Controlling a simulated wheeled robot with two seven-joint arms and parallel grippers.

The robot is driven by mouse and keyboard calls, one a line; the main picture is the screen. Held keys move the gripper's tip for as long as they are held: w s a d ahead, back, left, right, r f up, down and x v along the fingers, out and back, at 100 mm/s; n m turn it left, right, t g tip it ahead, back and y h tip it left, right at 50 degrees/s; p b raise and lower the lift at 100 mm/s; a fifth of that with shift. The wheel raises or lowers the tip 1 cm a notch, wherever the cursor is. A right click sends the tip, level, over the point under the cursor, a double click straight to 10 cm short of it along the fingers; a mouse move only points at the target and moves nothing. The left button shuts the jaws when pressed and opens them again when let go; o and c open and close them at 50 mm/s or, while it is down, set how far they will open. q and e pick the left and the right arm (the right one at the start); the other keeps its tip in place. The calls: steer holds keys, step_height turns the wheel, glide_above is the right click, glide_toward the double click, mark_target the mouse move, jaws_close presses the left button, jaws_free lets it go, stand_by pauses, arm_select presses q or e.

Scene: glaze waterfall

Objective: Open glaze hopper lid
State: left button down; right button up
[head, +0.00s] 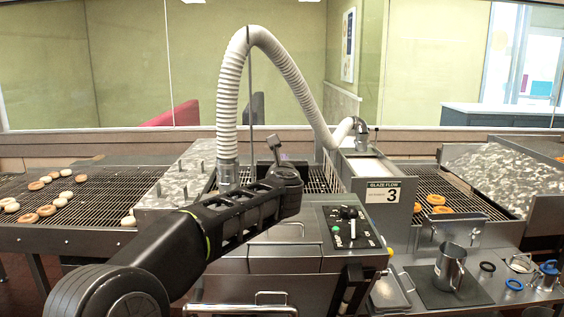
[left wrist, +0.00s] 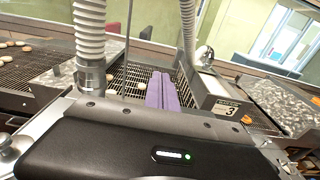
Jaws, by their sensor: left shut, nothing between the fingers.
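A steel box (head: 374,190) with a "GLAZE FLOW 3" label stands right of centre, with a pale top; it also shows in the left wrist view (left wrist: 222,108). I cannot tell for sure which panel is the hopper lid. A steel cover with a bar handle (head: 285,231) is at front centre, partly behind my left arm. My left gripper (head: 274,147) is raised over the middle of the machine, left of the labelled box and apart from it. Its two fingers (left wrist: 162,91) look purplish, lie together and hold nothing. My right gripper is out of view.
A ribbed hose (head: 229,95) arches close behind my left gripper. A control panel (head: 351,228) with a knob sits right of my arm. Wire conveyors with doughnuts (head: 46,212) lie to both sides. A metal jug (head: 450,266) stands on a dark mat at right.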

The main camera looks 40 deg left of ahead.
arm_select(q)
steer(key=b+v, duration=0.1)
steer(key=v, duration=0.6)
steer(key=shift+b, duration=0.4)
